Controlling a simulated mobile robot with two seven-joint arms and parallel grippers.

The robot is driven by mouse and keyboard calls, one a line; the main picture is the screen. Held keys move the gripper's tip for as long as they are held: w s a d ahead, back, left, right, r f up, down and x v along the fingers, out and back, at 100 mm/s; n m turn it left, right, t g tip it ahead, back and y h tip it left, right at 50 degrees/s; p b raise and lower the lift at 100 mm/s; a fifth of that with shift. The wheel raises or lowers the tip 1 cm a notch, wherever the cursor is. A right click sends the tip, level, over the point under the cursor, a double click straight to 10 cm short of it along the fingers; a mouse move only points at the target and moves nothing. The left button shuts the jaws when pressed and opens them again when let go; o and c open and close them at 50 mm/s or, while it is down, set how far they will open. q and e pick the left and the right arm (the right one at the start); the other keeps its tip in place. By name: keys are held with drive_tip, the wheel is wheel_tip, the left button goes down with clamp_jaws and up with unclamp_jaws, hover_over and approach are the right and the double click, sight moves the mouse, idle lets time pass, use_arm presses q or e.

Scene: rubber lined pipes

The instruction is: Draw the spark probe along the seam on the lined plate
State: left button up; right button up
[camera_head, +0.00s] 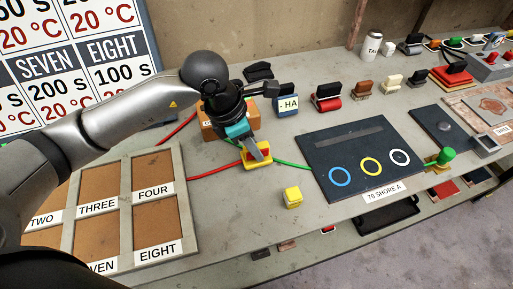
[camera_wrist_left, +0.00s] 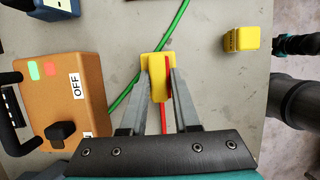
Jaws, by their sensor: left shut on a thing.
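My left gripper (camera_head: 257,156) is shut on a yellow piece with red on it (camera_wrist_left: 157,84), which seems to be the spark probe. It is low over the bench, left of the lined plate; I cannot tell if it touches the bench or a holder. A red cable (camera_wrist_left: 163,120) runs from it between the fingers (camera_wrist_left: 158,82). The dark lined plate (camera_head: 320,171) lies to the right, with a greyer strip (camera_head: 349,138) near its back that looks like the seam. Blue, yellow and white rings and a "70 SHORE A" label are along its front. My right gripper is not in view.
An orange box (camera_wrist_left: 62,96) marked OFF stands beside the gripper. A green cable (camera_head: 290,164) crosses the bench toward the plate. A small yellow block (camera_head: 292,198) sits near the front edge. Several stamps, including a red one (camera_head: 328,103), stand behind the plate. A sectioned tray (camera_head: 124,235) lies left.

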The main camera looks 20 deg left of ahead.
use_arm(q)
clamp_jaws()
wheel_tip(320, 180, up, 8)
drive_tip(key=p, duration=0.5)
drive_tip(key=shift+r+p, duration=0.1)
drive_tip(key=shift+p, duration=0.25)
